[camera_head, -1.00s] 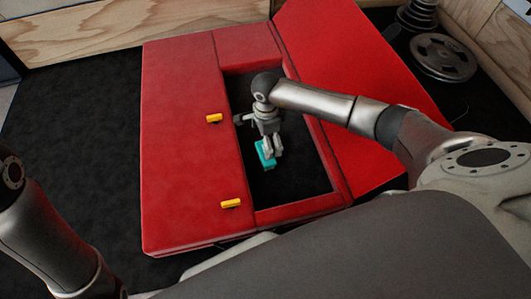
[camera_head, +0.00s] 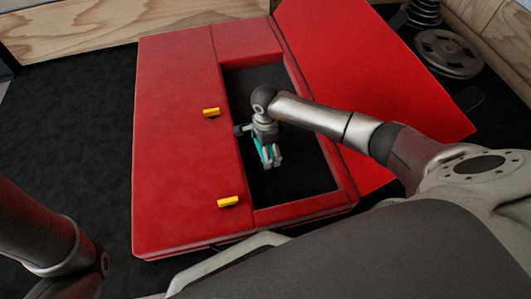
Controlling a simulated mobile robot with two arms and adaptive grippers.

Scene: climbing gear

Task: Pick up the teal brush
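The teal brush (camera_head: 262,152) shows only as a narrow strip beside and behind the fingers of my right gripper (camera_head: 271,164), over the dark opening of the red mat box. The gripper hides most of the brush. The fingers point down and are very close to the brush or touching it. I cannot tell whether they are shut on it or whether it is off the floor of the opening. My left arm shows at the lower left, but its gripper is not in view.
The red padded box (camera_head: 175,150) surrounds the opening, with raised walls and two yellow tabs (camera_head: 211,112). Its red lid (camera_head: 370,70) lies open to the right. Weight plates (camera_head: 447,53) lie at the upper right. Dark floor (camera_head: 70,120) is clear at left.

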